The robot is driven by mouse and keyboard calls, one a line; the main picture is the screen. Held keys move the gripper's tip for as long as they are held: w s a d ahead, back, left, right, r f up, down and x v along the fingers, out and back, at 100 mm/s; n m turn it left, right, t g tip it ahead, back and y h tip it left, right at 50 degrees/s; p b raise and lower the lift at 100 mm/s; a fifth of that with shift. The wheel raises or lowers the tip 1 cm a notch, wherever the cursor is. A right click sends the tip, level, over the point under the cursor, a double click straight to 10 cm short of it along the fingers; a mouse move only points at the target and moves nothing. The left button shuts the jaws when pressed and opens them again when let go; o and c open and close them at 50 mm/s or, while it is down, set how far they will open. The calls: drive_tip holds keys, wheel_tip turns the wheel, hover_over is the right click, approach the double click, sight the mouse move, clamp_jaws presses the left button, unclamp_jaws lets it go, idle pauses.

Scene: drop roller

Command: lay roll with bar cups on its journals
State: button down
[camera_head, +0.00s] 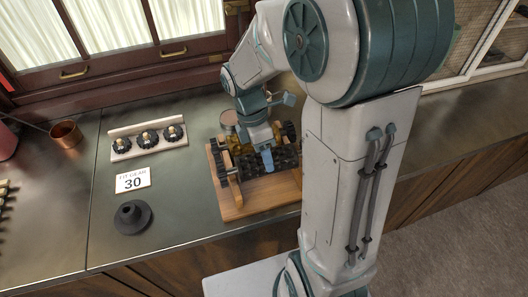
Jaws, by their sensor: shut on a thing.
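A dark, studded roll (284,158) lies crosswise at a low wooden stand (240,207) on the counter. My gripper (267,160) points down over the stand, its blue fingers shut on the dark roll. The roll is at about the height of the stand's side parts. I cannot tell whether its ends rest on the journals or hang just above them. My arm hides the right side of the stand. Bar cups cannot be made out at this size.
A copper pot (65,133) stands further left. The counter's front left is clear.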

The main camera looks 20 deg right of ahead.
drive_tip(key=shift+f+b, duration=1.6)
drive_tip(key=shift+f, duration=0.8)
drive_tip(key=c, duration=0.6)
unclamp_jaws()
drive_tip(key=v, duration=1.4)
drive_tip(key=shift+s, duration=0.1)
drive_tip(key=shift+f, duration=0.1)
